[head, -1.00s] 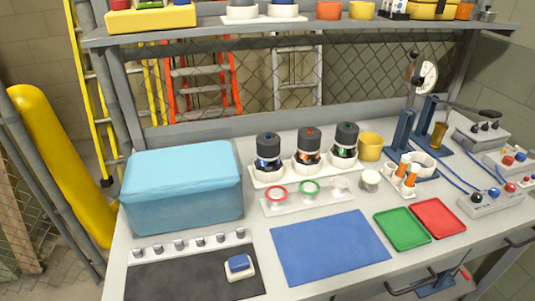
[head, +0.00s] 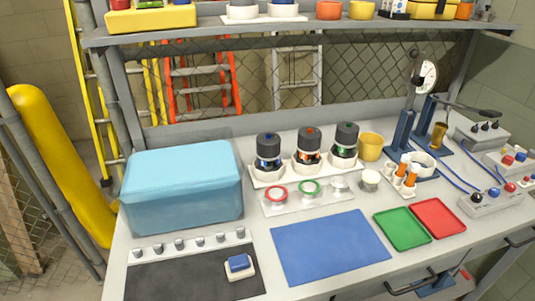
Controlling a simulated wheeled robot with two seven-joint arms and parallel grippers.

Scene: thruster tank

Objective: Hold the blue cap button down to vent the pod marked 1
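The left pod (head: 268,147) has a blue part, the middle pod (head: 308,142) an orange one on top, and the right pod (head: 345,139) a green one. I cannot read any number on them. A blue button-like block on a white base (head: 239,266) lies on the dark mat at the front left; I cannot tell whether it is the cap button. Neither of my grippers is in view.
A light blue box (head: 183,185) stands at the left. A blue mat (head: 330,247) lies bare in front. Green (head: 402,229) and red (head: 438,218) trays, a yellow cup (head: 369,146) and control boxes (head: 492,203) are to the right. A shelf (head: 300,27) spans above.

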